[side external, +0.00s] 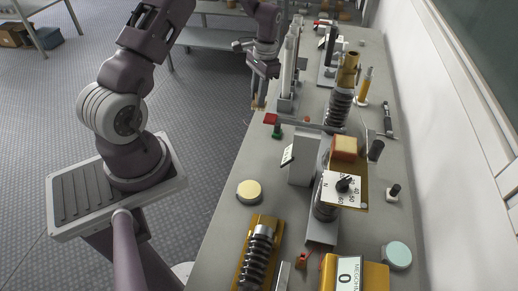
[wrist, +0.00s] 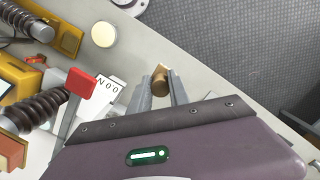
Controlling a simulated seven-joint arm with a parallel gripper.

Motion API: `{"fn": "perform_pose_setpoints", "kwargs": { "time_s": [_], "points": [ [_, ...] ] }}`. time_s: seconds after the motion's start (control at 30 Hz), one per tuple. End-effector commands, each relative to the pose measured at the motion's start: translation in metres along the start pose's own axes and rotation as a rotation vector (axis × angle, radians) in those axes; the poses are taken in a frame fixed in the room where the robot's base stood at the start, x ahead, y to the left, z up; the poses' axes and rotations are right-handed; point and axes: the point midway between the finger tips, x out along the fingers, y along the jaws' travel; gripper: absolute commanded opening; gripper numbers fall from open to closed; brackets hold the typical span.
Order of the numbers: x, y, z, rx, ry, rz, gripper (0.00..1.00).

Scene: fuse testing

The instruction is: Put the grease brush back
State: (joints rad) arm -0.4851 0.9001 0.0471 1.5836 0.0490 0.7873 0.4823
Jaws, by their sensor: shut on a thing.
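My gripper (wrist: 162,82) is shut on a small tan, wooden-looking piece, which I take to be the grease brush (wrist: 160,79). In the wrist view its rounded end shows between the two grey fingers, and the rest is hidden. In the side external view my gripper (side external: 260,98) is low at the left edge of the bench, with a tan bit (side external: 258,104) at its fingertips. I cannot tell whether the brush touches the bench. No holder for the brush can be clearly made out.
A red-ended lever (side external: 270,118) and a white box (side external: 302,158) stand nearby on the bench (side external: 222,222). A round cream-topped item (side external: 249,191) sits near the front left edge.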

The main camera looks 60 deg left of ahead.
Motion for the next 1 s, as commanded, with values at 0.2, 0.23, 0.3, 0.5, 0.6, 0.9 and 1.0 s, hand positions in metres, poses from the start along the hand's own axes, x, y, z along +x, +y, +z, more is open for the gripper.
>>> {"fn": "perform_pose_setpoints", "kwargs": {
  "time_s": [0.2,0.23,0.3,0.5,0.6,0.9,1.0],
  "points": [
    [0.084,0.000,-0.012,0.000,-0.002,0.001,0.00],
    [0.089,0.000,-0.013,-0.001,-0.001,0.000,0.00],
    [0.103,0.000,-0.015,-0.001,-0.001,0.001,0.00],
    [0.150,0.000,-0.022,0.000,-0.001,0.000,0.00],
    [0.165,0.000,-0.025,0.000,0.000,-0.001,0.00],
    [0.196,-0.001,-0.030,-0.001,0.003,-0.002,0.00],
    [0.195,-0.001,-0.030,-0.001,0.003,-0.001,0.00]
  ]
}}
